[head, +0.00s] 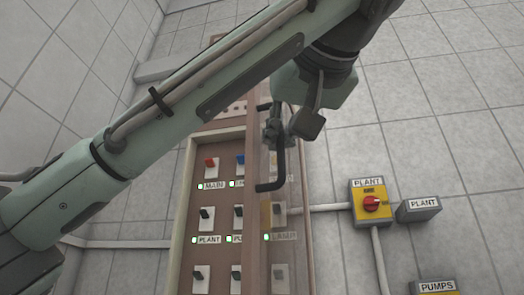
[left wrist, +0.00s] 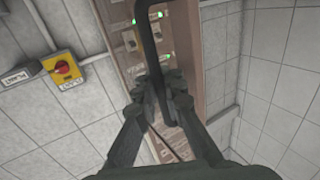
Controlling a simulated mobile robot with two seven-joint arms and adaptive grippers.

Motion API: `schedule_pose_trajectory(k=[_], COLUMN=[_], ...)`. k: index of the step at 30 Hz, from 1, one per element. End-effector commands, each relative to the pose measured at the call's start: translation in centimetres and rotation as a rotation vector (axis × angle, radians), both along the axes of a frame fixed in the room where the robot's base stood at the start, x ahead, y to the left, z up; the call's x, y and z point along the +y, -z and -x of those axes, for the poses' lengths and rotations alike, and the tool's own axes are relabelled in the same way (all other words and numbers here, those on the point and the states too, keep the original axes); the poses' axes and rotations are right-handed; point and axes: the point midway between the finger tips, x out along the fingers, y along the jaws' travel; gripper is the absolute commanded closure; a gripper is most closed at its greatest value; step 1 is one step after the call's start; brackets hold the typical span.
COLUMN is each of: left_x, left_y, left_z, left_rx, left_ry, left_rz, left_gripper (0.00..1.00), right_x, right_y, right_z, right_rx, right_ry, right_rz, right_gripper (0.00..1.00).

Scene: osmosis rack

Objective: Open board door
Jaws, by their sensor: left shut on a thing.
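The board (head: 184,225) is a brown wall cabinet with rows of switches and green lamps. Its door (head: 257,225) has a brown frame and a see-through pane. The door's frame stands over the middle of the board; the left switches show clear and the right column shows hazily through the pane, so the door looks partly open. A black bar handle (head: 270,187) is on the door. My left gripper (head: 277,132) is shut on this handle. In the left wrist view the handle (left wrist: 149,40) runs between the fingers (left wrist: 160,98). My right gripper is not in view.
A yellow box with a red rotary switch (head: 371,204) and a grey PLANT box (head: 418,208) are on the tiled wall to the right. A PUMPS box (head: 437,287) is below. Grey conduits run along the wall. My left arm hides the board's upper part.

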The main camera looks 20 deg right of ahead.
Motion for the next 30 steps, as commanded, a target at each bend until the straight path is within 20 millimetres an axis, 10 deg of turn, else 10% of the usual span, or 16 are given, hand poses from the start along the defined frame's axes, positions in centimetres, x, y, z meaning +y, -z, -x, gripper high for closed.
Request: schedule_pose_trajectory(k=[11,18,30], left_x=[-0.21,-0.21,-0.17], left_y=[0.19,0.14,-0.12], left_z=[0.19,0.13,0.82], left_rx=[0.005,0.004,-0.003], left_ry=[-0.005,-0.004,-0.003], left_rz=[-0.005,-0.004,-0.004], left_gripper=[1.0,0.7,0.7], right_x=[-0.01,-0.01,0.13], right_y=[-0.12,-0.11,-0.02], right_z=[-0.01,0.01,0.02], right_rx=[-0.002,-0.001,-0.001], right_ry=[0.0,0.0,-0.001], right_rz=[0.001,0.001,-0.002], right_gripper=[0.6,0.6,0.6])
